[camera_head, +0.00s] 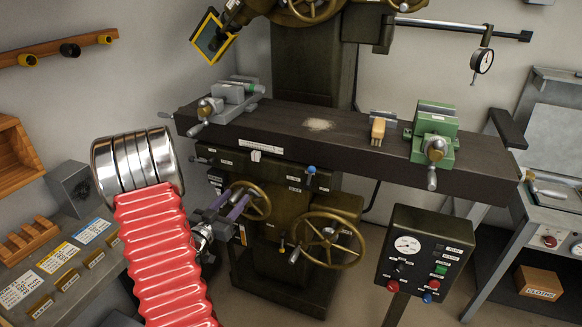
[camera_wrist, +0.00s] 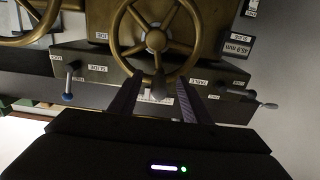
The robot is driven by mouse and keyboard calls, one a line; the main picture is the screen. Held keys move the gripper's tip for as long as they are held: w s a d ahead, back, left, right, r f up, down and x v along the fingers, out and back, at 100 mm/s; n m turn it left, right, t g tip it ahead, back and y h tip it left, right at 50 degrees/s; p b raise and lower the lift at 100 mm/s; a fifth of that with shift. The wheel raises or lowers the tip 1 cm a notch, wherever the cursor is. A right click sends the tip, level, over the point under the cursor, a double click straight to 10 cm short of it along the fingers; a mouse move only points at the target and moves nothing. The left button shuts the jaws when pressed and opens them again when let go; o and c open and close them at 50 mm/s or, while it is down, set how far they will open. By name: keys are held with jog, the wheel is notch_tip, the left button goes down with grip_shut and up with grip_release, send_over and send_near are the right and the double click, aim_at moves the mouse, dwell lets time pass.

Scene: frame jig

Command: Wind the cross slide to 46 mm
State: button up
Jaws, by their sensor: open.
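A brass spoked handwheel (camera_wrist: 156,40) fills the upper middle of the wrist view. It also shows in the head view (camera_head: 257,201), on the front of the dark machine. A small digital readout (camera_wrist: 237,46) beside it appears to read 45.9 mm, in small print. My gripper (camera_wrist: 157,88) is open, its two dark fingers pointing at the wheel's near rim. The wheel's crank handle (camera_wrist: 158,84) lies between the fingers, with a gap showing on both sides. In the head view my gripper (camera_head: 236,206) is just left of this wheel, and contact cannot be told.
A larger brass handwheel (camera_head: 330,240) stands close to the right. The long table (camera_head: 350,140) above carries a grey vise (camera_head: 232,92) and a green vise (camera_head: 433,130). A control box (camera_head: 422,258) stands front right.

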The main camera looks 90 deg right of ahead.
jog(key=shift+v, duration=3.75)
jog(key=shift+w, duration=0.15)
